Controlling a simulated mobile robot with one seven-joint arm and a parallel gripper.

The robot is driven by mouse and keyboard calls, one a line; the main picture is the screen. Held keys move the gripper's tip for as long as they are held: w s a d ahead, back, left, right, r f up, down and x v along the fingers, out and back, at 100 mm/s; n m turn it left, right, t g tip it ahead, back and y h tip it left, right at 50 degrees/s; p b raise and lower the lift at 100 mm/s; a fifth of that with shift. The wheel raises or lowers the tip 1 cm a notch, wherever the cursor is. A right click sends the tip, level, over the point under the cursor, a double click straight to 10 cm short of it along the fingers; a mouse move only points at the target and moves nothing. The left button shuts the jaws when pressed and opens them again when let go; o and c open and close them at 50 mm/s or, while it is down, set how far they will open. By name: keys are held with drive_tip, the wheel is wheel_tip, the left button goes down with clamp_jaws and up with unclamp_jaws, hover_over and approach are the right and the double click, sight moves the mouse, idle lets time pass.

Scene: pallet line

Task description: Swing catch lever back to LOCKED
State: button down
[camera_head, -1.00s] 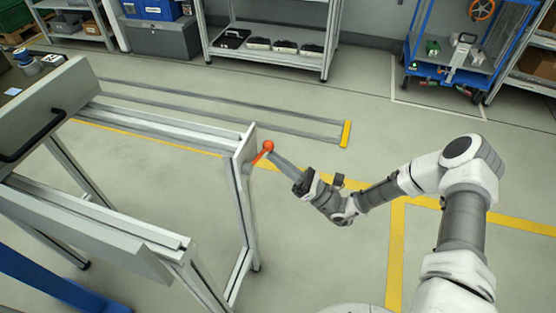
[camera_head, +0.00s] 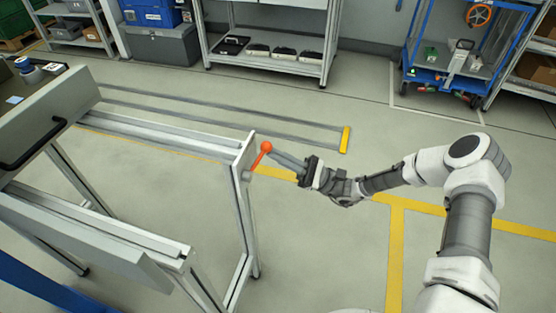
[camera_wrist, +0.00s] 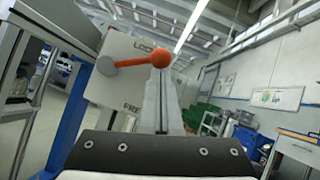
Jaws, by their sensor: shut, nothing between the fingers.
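The catch lever (camera_head: 260,156) is an orange rod with a round orange knob, mounted on the end plate (camera_head: 240,160) of the metal frame. In the wrist view the lever (camera_wrist: 161,54) points right from its pivot, between the "LOC…" lettering above, partly covered, and "FREE" below. The plate (camera_wrist: 125,84) fills the space behind it. My gripper (camera_head: 274,155) is shut and empty, with its fingertips at the knob. In the wrist view my gripper (camera_wrist: 160,85) reaches up to just under the knob; I cannot tell whether it touches.
The frame's rails (camera_head: 150,128) run left from the plate, with a grey panel and black handle (camera_head: 40,142) at far left. A shelf (camera_head: 268,52) and a blue cart (camera_head: 450,60) stand behind.

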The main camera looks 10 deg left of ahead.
drive_tip(key=s+r+n+g+h+p, duration=0.4)
drive_tip(key=r+n+g+h+p, duration=0.1)
drive_tip(key=n, duration=1.2)
drive_tip(key=shift+s+a+r+g+h, duration=0.25)
drive_tip(key=shift+r+g+h, duration=0.55)
drive_tip(key=shift+r+h, duration=0.5)
drive_tip(key=shift+p, duration=0.3)
drive_tip(key=shift+f, duration=0.1)
